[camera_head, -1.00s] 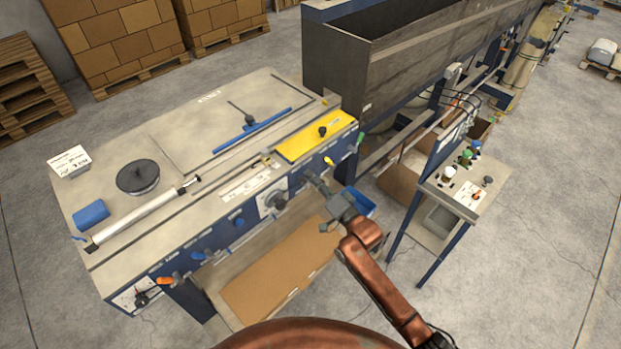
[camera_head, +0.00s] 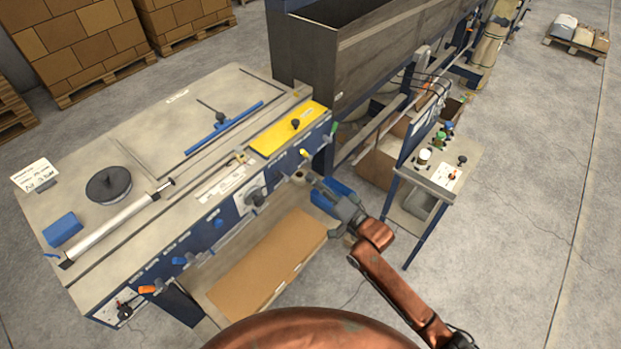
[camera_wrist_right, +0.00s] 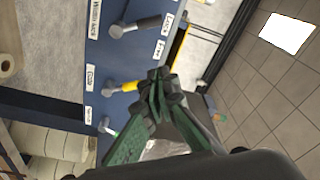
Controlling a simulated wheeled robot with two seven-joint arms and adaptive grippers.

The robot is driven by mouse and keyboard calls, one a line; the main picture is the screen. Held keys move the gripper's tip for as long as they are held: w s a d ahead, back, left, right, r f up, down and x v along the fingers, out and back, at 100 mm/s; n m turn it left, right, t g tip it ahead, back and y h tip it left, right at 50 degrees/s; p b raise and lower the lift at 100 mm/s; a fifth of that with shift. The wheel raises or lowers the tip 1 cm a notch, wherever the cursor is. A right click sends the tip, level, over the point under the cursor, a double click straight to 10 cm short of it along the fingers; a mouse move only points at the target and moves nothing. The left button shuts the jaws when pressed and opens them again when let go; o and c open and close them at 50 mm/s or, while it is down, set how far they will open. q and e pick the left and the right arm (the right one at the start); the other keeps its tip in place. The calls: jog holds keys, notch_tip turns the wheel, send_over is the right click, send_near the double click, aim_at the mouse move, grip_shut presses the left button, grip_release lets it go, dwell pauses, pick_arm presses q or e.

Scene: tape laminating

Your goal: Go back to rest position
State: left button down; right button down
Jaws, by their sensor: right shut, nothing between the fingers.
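My right gripper (camera_head: 318,186) hangs in front of the laminating machine (camera_head: 150,130), at the right end of its front panel. That view also shows labelled levers on the blue panel: a dark one (camera_wrist_right: 135,26), a yellow one (camera_wrist_right: 122,88) and a green-tipped one (camera_wrist_right: 107,126). My left gripper is not in view.
A control stand (camera_head: 440,165) with several buttons is close to the right of my right arm. A cardboard sheet (camera_head: 265,262) lies on the machine's lower shelf. A long grey trough (camera_head: 370,50) extends behind. Open concrete floor (camera_head: 530,220) lies at the right.

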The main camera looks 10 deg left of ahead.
dwell(0.3)
